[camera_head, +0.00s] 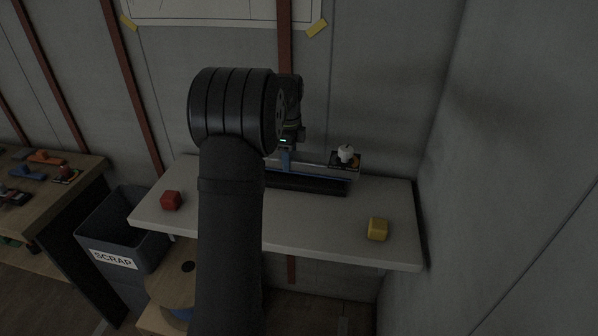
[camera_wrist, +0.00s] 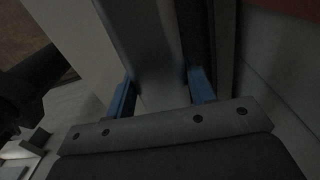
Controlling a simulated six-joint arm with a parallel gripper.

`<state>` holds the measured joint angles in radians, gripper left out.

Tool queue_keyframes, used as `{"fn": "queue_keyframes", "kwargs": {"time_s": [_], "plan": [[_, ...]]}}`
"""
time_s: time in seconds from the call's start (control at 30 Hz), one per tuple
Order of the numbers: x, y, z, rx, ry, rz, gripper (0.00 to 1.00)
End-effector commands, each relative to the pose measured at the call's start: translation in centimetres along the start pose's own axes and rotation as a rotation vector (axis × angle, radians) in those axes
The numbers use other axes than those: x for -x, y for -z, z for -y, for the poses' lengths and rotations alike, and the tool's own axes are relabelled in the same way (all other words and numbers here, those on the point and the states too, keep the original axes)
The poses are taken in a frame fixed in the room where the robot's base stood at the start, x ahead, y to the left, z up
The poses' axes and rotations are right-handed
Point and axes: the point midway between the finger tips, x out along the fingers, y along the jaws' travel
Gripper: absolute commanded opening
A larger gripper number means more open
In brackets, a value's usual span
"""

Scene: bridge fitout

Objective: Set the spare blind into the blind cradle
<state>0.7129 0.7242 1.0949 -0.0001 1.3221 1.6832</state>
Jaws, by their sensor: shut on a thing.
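My gripper (camera_head: 286,160) is over the back part of the white shelf, mostly hidden behind my own arm in the head view. In the wrist view its two blue fingers (camera_wrist: 161,92) are shut on a long, smooth grey bar, which looks like the spare blind (camera_wrist: 145,40). A long black piece (camera_head: 325,187) lies on the shelf just below and in front of the gripper; it may be the blind cradle. Its left end is hidden by my arm. I cannot tell whether the bar touches it.
The white shelf (camera_head: 300,237) bears a red block (camera_head: 171,201) at left and a yellow block (camera_head: 377,229) at right. A white knob (camera_head: 345,153) stands behind the black piece. A scrap bin (camera_head: 117,232) and a wooden bench (camera_head: 50,185) are at left. The right wall is close.

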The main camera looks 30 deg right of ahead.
Motion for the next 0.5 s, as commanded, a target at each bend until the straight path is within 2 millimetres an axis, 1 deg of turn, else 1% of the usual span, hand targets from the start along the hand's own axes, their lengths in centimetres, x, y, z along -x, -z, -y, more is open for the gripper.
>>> {"fn": "queue_keyframes", "kwargs": {"time_s": [0.03, 0.1, 0.2, 0.33, 0.5], "plan": [[-0.4, -1.0, 1.2, 0.011, 0.0, 0.0, 0.14], [-0.7, -2.1, 2.5, 0.02, 0.001, 0.0, 0.14], [-1.1, -3.3, 3.8, 0.03, 0.001, 0.0, 0.14], [-1.4, -4.2, 4.7, 0.037, 0.001, 0.0, 0.14], [-1.6, -4.6, 5.0, 0.04, 0.0, 0.0, 0.14]]}}
